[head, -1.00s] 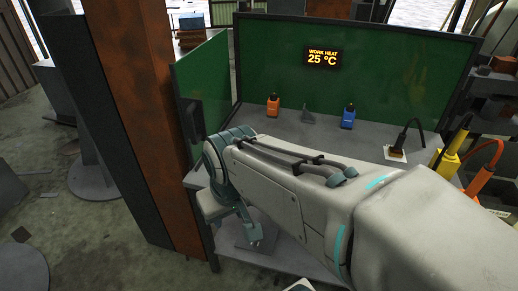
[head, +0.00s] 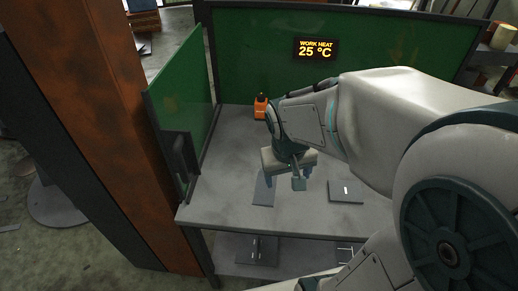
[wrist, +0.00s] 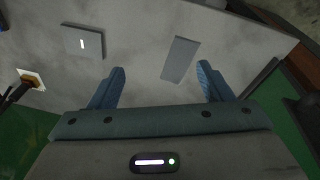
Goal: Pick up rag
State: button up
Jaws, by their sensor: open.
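A thin, plain grey rectangle (head: 263,188) lies flat on the grey worktable near its front left; it may be the rag, but I cannot tell its material. It also shows in the wrist view (wrist: 181,59), between and beyond my fingertips and nearer the right one. My gripper (head: 285,180) is above the table beside this rectangle in the head view. In the wrist view my gripper (wrist: 161,70) has its two blue fingers wide apart, with nothing between them.
A grey square plate (head: 346,191) with a white mark lies to the right. An orange bottle (head: 260,107) stands at the back. Green panels (head: 240,60) close the back and left sides. A lower shelf (head: 225,258) holds other plates.

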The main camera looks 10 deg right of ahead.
jog(key=w+f+g+p, duration=0.1)
jog(key=w+f+p, duration=0.1)
jog(key=w+f, duration=0.25)
jog(key=y+p, duration=0.1)
jog(key=p, duration=0.1)
send_over(272, 203)
notch_tip(272, 203, down, 7)
jog(key=shift+n+g, duration=0.3)
jog(key=shift+g, duration=0.1)
notch_tip(272, 203, down, 10)
jog(key=b, duration=0.8)
jog(key=shift+w+r, duration=0.15)
jog(key=shift+r, duration=0.05)
grip_shut()
notch_tip(272, 203, up, 12)
jog(key=p, duration=1)
jog(key=shift+r, duration=0.1)
